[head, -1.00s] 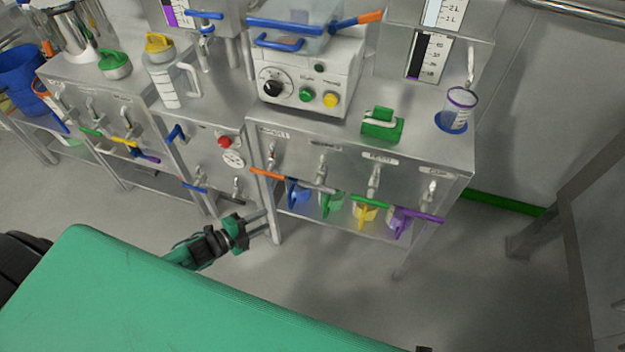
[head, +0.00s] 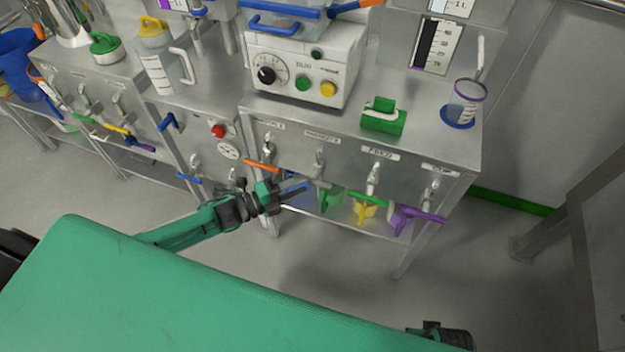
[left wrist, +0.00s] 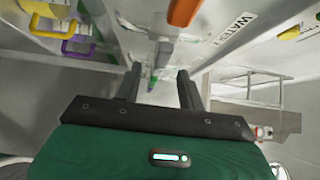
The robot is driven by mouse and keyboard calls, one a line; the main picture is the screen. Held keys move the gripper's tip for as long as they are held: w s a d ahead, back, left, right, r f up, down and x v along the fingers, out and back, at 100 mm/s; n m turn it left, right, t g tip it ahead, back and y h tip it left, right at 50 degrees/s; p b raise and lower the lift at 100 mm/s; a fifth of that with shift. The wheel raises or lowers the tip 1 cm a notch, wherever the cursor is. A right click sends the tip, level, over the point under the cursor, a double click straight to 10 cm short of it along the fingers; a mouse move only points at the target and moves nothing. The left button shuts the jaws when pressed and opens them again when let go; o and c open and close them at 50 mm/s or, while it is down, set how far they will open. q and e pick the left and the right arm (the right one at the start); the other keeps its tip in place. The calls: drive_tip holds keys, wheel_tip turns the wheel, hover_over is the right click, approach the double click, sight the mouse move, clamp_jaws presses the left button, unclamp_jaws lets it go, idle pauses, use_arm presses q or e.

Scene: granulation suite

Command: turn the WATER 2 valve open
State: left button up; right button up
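Several valves sit in a row on the front panel of the right-hand steel bench, with labels too small to read surely in the head view. The second from the left, which seems to be the WATER 2 valve (head: 319,163), has a grey lever whose exact angle is partly hidden by my gripper. My left gripper (head: 303,186) is low in front of it, beside that lever; contact cannot be told. The left wrist view shows its two fingers (left wrist: 160,88) apart, nothing clearly held, and a partly readable WATER label (left wrist: 233,30). My right gripper (head: 440,334) barely shows at the bottom edge.
An orange lever (head: 262,166) is just left of my left gripper. A green lever (head: 366,198) and a purple lever (head: 418,214) are to the right. Coloured items hang below the valves. The floor in front of the bench is free.

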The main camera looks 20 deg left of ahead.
sight(309, 183)
use_arm(q)
drive_tip(key=x, duration=0.4)
drive_tip(key=shift+w+d, duration=0.3)
clamp_jaws()
